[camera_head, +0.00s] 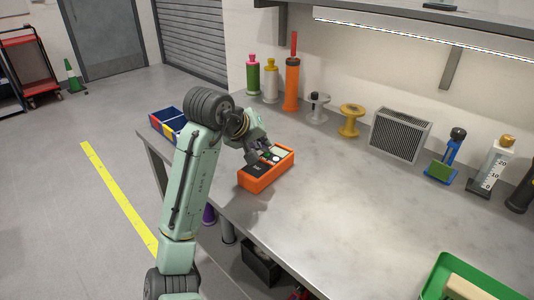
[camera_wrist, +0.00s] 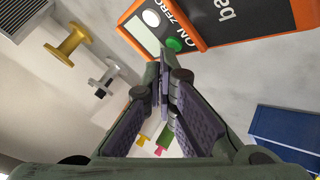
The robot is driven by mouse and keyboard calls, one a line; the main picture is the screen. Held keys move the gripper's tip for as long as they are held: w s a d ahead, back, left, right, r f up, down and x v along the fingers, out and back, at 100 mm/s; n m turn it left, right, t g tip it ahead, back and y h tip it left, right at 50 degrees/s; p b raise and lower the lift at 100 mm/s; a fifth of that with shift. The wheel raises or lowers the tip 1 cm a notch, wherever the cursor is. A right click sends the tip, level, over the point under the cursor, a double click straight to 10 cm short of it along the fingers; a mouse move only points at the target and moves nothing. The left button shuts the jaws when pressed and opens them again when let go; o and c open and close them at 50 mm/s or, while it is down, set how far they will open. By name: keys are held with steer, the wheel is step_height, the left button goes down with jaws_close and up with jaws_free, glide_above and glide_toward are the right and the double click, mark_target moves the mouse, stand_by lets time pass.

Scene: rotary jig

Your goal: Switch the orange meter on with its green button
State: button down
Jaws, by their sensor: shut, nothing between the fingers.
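The orange meter (camera_head: 264,183) lies on the workbench near its left edge, face up. It also fills the top of the wrist view (camera_wrist: 250,34), with a dark face, a pale blank panel (camera_wrist: 141,34), a white round button (camera_wrist: 151,18) and the green button (camera_wrist: 174,45) beside the lettering "ON" and "ZERO". My gripper (camera_head: 262,156) is over the button end of the meter. In the wrist view my gripper's fingertips (camera_wrist: 162,65) are together and empty, just beside the green button. I cannot tell whether they touch it. In the head view my gripper partly hides the buttons.
A blue bin (camera_head: 168,123) with coloured parts stands left of the meter. Bottles (camera_head: 253,76), spools (camera_head: 351,118) and a grey vented box (camera_head: 400,134) line the back. A green tray (camera_head: 437,277) is at front right. The bench middle is clear.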

mark_target(264, 155)
steer(key=shift+f, duration=0.25)
stand_by(0.3)
steer(key=shift+r, duration=0.1)
steer(key=shift+r+p, duration=0.65)
steer(key=shift+p, duration=0.15)
step_height(264, 155, up, 6)
steer(key=p, duration=0.5)
